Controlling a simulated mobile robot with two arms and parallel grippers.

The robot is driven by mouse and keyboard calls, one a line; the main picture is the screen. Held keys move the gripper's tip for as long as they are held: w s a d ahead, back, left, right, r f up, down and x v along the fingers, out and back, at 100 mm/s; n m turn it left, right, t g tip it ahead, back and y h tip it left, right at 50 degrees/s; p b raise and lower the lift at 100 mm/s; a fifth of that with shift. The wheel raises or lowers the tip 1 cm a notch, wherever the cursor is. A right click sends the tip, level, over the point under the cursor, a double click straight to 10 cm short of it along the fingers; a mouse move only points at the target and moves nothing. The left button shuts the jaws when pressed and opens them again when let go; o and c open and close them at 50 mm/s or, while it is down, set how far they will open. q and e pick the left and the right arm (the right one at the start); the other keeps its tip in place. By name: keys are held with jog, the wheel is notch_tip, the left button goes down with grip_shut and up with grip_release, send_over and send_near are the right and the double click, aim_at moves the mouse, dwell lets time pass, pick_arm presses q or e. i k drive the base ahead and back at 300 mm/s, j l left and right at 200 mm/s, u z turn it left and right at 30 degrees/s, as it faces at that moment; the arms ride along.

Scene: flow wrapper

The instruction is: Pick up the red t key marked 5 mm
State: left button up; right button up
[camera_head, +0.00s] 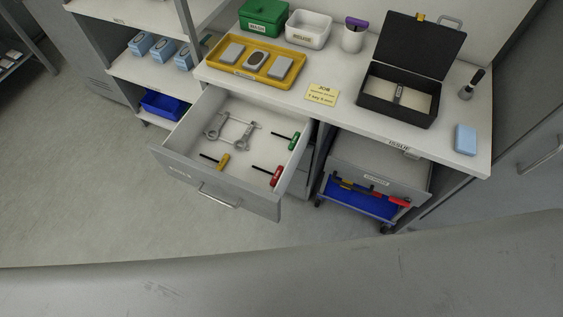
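A red t key (277,176) lies in the open drawer (240,105), near its front right corner. Its dark shaft points left from the red handle. The 5 mm mark is too small to read. A green t key (293,141) lies behind it along the drawer's right side, and a yellow t key (222,162) lies to its left near the drawer front. Neither of my grippers shows in the head view.
Metal spanners (214,125) lie in the drawer's back left part. The worktop above holds a yellow tray (217,62), a yellow job note (322,94) and an open black case (366,101).

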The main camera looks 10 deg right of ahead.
aim_at(266, 171)
jog(key=j+z, duration=0.15)
jog(key=z, duration=1.05)
jog(key=j+z, duration=0.3)
jog(key=j, duration=0.15)
jog(key=k+j+z, duration=0.1)
jog(key=j+z, duration=0.2)
jog(key=j, duration=0.15)
jog(key=k+j+z, duration=0.1)
jog(key=j+z, duration=0.2)
jog(key=j, duration=0.15)
jog(key=k+j+z, duration=0.15)
jog(key=j+z, duration=0.15)
jog(key=j, duration=0.15)
